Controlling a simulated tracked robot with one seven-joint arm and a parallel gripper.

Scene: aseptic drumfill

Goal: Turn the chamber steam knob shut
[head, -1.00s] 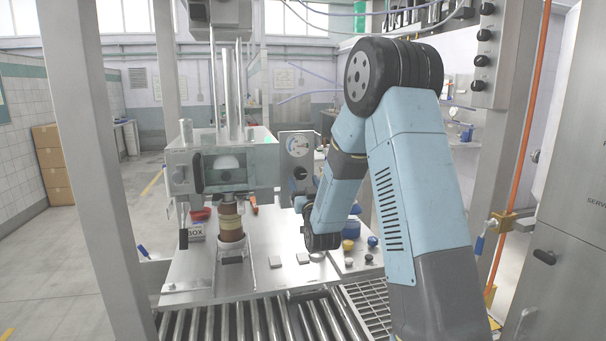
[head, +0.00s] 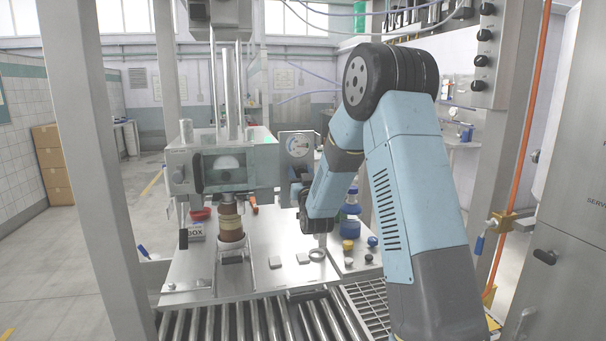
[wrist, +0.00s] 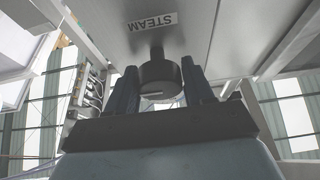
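The steam knob (wrist: 159,76) is a dark round knob under a white STEAM label (wrist: 153,21), which reads upside down in the wrist view. It sits on the underside of a grey panel in that picture. My gripper (wrist: 161,84) is open, with one dark finger on each side of the knob. The gaps are very small, and I cannot tell whether the fingers touch it. In the head view, the gauge panel (head: 298,146) stands right of the glass-fronted chamber (head: 226,166). My gripper (head: 300,182) is just below the gauge there and hides the knob.
A steel deck (head: 262,245) lies below my wrist, with a roller conveyor (head: 265,318) in front. A brown cylinder (head: 230,222) stands under the chamber. A blue vessel (head: 351,205) and small coloured knobs (head: 348,245) are right of my wrist. A grey post (head: 82,130) rises at left.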

